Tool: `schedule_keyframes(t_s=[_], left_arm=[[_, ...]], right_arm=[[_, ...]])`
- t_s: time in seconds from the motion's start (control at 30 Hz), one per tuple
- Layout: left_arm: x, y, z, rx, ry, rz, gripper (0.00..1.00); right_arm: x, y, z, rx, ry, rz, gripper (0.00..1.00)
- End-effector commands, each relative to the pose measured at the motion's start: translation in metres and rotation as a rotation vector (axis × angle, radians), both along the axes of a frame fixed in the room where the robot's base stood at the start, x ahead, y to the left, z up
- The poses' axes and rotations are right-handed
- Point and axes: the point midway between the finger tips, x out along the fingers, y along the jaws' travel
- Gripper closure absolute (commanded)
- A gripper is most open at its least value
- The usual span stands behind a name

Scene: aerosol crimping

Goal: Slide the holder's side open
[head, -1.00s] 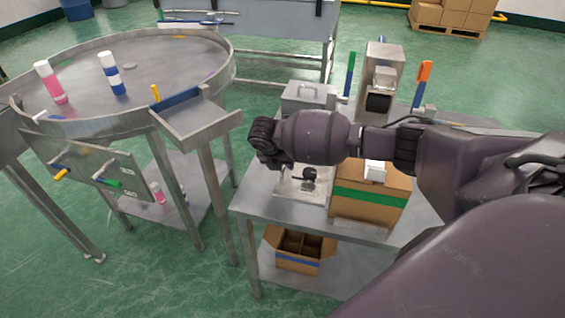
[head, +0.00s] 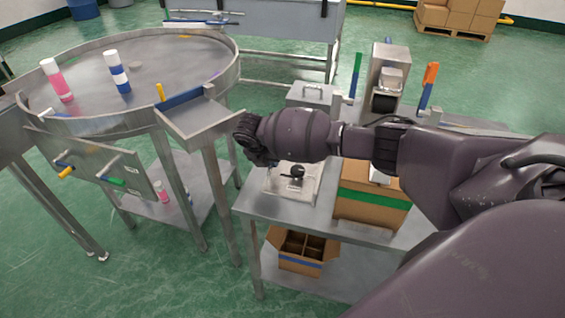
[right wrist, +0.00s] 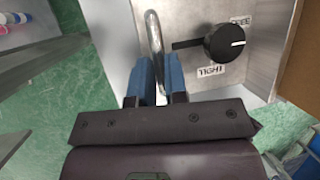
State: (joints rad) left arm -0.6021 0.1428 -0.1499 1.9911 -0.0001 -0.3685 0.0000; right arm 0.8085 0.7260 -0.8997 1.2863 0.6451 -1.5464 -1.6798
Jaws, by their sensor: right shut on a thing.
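The holder (head: 278,186) is a pale metal fixture on the table, with a black knob (head: 297,172) on its side. In the right wrist view this knob (right wrist: 224,42) sits on a metal plate between "FREE" and "TIGHT" labels. A curved metal handle (right wrist: 153,45) stands left of the knob. My right gripper (right wrist: 157,90) has its blue fingers shut on this handle, one on each side. In the head view my right gripper (head: 255,145) is above the holder's left edge, its fingertips mostly hidden. My left gripper is not in view.
A cardboard box (head: 370,210) with a green stripe stands right of the holder. A metal crimping machine (head: 389,70) stands behind it, beside a lidded metal box (head: 310,95). A round steel table (head: 190,60) with cans is on the left, its chute (head: 205,118) close to my gripper.

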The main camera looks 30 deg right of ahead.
Motion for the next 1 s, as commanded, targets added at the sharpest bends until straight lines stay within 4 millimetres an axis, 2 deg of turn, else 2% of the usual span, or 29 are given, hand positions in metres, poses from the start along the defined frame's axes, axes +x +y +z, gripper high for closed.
schedule_keyframes(t_s=[0.1, 0.4, 0.43, 0.6, 0.87, 1.0], left_arm=[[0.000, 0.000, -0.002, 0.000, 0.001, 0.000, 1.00], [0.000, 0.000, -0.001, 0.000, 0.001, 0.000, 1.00], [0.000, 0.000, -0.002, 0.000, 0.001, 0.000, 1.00], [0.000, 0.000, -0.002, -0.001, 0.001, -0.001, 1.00], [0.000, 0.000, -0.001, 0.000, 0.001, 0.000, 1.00], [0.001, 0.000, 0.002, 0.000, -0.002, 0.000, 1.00]], right_arm=[[0.007, 0.006, 0.000, -0.001, -0.001, 0.000, 1.00], [0.009, 0.008, 0.001, 0.002, -0.005, 0.002, 1.00], [0.009, 0.008, 0.002, 0.002, -0.005, 0.002, 0.83], [0.008, 0.007, 0.001, 0.001, -0.003, 0.001, 0.61], [0.007, 0.007, 0.001, -0.001, -0.001, 0.000, 0.61], [0.007, 0.011, 0.011, 0.000, -0.003, 0.002, 0.61]])
